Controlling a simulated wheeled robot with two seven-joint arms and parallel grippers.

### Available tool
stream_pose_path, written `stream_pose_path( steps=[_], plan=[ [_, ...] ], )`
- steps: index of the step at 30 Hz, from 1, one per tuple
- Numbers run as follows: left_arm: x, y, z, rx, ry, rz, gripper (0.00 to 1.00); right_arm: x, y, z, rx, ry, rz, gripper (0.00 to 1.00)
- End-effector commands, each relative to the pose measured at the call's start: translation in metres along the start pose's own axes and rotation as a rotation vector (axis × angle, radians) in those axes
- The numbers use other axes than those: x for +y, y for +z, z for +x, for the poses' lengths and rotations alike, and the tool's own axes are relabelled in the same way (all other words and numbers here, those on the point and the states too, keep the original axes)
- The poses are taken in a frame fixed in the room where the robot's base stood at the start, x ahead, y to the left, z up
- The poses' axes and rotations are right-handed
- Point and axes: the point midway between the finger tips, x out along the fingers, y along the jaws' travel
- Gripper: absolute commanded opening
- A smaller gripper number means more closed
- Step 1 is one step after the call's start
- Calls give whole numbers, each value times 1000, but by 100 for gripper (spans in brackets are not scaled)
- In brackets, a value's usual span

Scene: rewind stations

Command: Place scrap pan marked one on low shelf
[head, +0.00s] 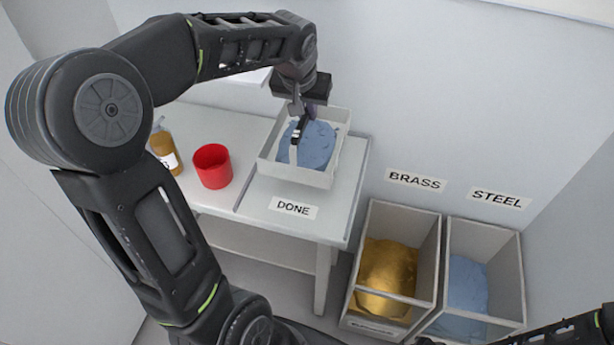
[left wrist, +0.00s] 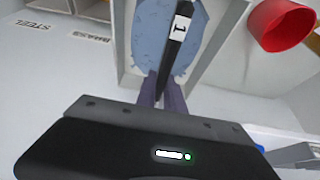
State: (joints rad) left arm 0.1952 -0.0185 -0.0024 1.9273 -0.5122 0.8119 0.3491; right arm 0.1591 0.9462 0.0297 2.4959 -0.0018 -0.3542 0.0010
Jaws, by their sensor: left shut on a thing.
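The scrap pan (head: 333,170) is a light grey open tray holding blue scrap, with a dark bar handle that carries a white tag. In the left wrist view the tag on the handle (left wrist: 180,30) reads 1. The pan is at the right part of the table, behind the DONE label; I cannot tell if it rests fully on the top. My left gripper (head: 300,122) comes down from above and is shut on the handle. My right gripper is out of view.
A red cup (head: 212,167) and an amber bottle (head: 164,147) stand left of the pan on the table (head: 262,190). On the floor at right are the BRASS bin (head: 424,235) with gold scrap and the STEEL bin (head: 508,262) with blue scrap. A wall stands close behind.

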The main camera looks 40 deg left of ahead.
Motion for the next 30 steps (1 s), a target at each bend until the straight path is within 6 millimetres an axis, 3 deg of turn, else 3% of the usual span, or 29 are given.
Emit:
stream_pose_path(
  steps=[8, 19, 30],
  plan=[
    [0, 2, 5, 0, 0, 0, 0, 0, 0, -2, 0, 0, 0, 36],
    [0, 22, 54, 1, -1, 0, 0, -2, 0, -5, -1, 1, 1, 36],
    [0, 23, 58, 2, 0, 0, 0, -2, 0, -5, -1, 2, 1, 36]
  ],
)
